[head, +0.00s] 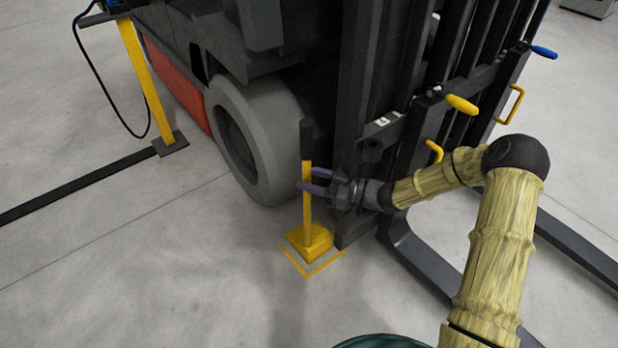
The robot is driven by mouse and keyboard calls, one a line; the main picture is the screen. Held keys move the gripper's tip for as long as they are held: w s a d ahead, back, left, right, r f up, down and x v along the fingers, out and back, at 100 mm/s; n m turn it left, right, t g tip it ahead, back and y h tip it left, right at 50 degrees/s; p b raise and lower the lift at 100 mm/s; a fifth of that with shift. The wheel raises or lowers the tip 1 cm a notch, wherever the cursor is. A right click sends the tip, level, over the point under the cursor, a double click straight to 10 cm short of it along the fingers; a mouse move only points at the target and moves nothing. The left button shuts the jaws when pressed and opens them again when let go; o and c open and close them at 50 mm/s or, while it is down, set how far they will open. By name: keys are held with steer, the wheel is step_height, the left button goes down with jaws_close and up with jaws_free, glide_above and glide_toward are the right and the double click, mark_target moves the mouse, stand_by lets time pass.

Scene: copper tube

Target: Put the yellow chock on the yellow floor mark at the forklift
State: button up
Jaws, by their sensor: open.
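The yellow chock (309,242) stands upright on the floor, a yellow wedge-like base with a tall yellow handle that has a black top. Its base rests over the yellow floor mark (318,271), whose front edges show around it; the rear of the mark is hidden. The forklift (255,130) stands behind it, its grey front wheel just behind and left of the chock. My gripper (304,179) is open at the chock's handle, reaching from the right with its purple fingers at about mid-height of the handle. I cannot tell whether the fingers touch the handle.
The forklift's dark mast (400,110) rises close behind my gripper, with a yellow knob, a blue knob and yellow handles. Dark forks (430,255) extend low to the right. A yellow post (147,85) with a black cable stands at the upper left. The floor in front is clear.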

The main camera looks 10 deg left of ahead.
steer(key=s+d+p, duration=0.1)
steer(key=d+p, duration=0.3)
steer(key=d, duration=0.7)
steer(key=shift+s+p, duration=0.3)
